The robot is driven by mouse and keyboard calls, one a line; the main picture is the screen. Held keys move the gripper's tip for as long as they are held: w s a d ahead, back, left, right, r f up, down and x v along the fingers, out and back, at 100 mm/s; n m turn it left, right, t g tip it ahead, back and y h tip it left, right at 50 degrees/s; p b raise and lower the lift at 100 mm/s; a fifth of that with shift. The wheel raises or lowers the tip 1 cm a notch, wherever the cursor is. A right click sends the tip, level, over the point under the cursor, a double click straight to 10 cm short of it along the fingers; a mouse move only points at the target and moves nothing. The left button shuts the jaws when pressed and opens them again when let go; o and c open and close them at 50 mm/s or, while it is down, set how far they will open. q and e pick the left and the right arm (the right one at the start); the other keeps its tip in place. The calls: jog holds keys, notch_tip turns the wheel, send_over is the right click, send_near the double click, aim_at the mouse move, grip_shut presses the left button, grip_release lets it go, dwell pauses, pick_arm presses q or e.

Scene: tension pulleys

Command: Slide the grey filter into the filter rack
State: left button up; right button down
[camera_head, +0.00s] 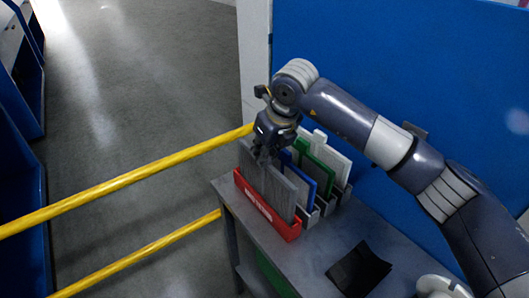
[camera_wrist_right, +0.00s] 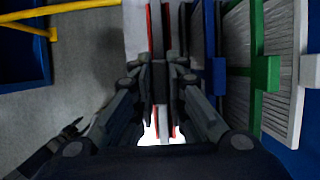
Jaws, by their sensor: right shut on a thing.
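The grey filter (camera_head: 272,188) stands upright in the red-fronted slot of the filter rack (camera_head: 266,212), at the rack's front left. My right gripper (camera_head: 266,153) is above its top edge, shut on the filter's top. In the right wrist view my fingers (camera_wrist_right: 160,75) close on a dark tab between the red sides of the slot. How deep the filter sits in the slot is partly hidden. My left gripper is not in view.
Filters with blue (camera_head: 307,178), green (camera_head: 318,160) and white (camera_head: 335,158) frames stand in the rack behind. A black flat object (camera_head: 358,270) lies on the grey table (camera_head: 322,243). Yellow rails (camera_head: 120,182) run at the left, and a blue panel (camera_head: 420,60) stands behind.

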jog(key=shift+f+b, duration=1.15)
jog(key=shift+f, duration=0.3)
jog(key=c, duration=1.5)
grip_release()
jog(key=shift+c, duration=0.2)
jog(key=v, duration=1.2)
